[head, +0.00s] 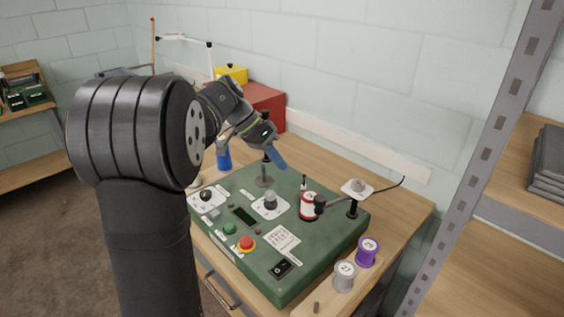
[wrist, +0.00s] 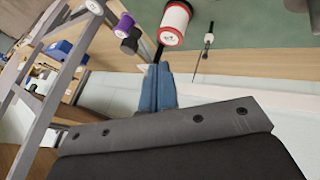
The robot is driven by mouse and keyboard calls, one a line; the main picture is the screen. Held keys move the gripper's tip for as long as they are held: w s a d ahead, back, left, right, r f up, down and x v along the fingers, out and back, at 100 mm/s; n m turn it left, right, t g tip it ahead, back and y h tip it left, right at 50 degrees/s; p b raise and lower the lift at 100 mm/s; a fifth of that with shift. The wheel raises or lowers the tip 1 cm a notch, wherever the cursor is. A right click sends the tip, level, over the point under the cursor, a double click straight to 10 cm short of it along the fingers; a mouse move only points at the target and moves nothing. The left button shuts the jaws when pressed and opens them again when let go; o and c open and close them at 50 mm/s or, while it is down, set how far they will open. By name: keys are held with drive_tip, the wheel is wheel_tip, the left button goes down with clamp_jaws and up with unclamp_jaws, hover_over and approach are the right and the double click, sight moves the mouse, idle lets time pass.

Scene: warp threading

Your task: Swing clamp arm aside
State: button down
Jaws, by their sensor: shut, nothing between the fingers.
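My gripper (head: 279,161) has blue fingers, and they are shut and empty. It hangs above the far part of the green machine box (head: 230,265), up and left of the red-and-white spool (head: 308,206). What looks like the clamp arm (head: 331,202) is a dark bar beside that spool, reaching toward a black post (head: 352,209). In the wrist view the shut fingertips (wrist: 158,70) point toward the spool (wrist: 174,23) and a short dark bar (wrist: 158,52) next to it. They appear apart from both. The exact join of bar and spool is unclear.
A metal post (head: 265,176) stands on the box close to my gripper. A white plate (head: 357,188) with a thin black wire is at the right. Purple (head: 368,252) and grey (head: 344,276) spools stand at the front right. A red box (head: 262,104) is behind.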

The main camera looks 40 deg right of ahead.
drive_tip(key=s+d+f, duration=0.2)
drive_tip(key=s+f, duration=0.3)
drive_tip(key=s, duration=0.2)
drive_tip(key=shift+s+d+f, duration=0.15)
drive_tip(key=shift+s+f, duration=0.15)
drive_tip(key=s+a+n+t+h, duration=0.2)
drive_tip(key=s+n, duration=0.2)
drive_tip(key=s, duration=0.4)
drive_tip(key=shift+n, duration=0.4)
idle(0.5)
